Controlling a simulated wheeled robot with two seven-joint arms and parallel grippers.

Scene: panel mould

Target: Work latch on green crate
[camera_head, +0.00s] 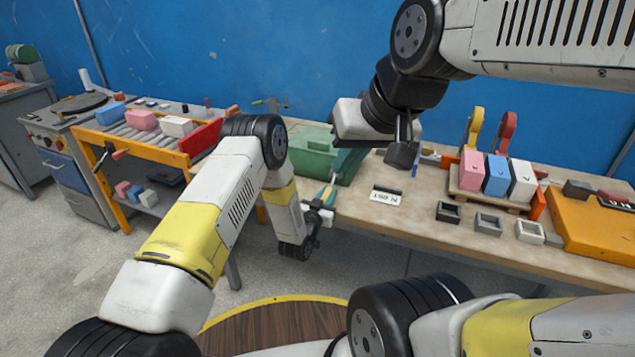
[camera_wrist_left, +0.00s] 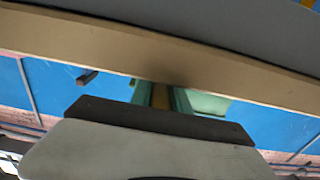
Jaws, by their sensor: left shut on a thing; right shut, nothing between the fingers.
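The green crate (camera_head: 304,150) stands at the back left end of the workbench, its right side partly behind a teal part and my right arm. My left gripper (camera_head: 325,200) is at the bench's front edge, before the crate, shut on a teal and yellow piece (camera_head: 327,192); whether this is the latch I cannot tell. In the left wrist view, a teal and yellow strip (camera_wrist_left: 160,96) shows beyond the gripper body, with a bit of green crate (camera_wrist_left: 208,104) behind it; the fingertips are hidden. My right gripper (camera_head: 403,152) is shut and empty above the bench, right of the crate.
A white label card (camera_head: 386,195) lies on the workbench (camera_head: 405,225). Pink, blue and white blocks (camera_head: 496,176) stand on a tray at the right, with several small open boxes (camera_head: 488,223) before them. An orange-framed roller stand (camera_head: 150,140) is at the left.

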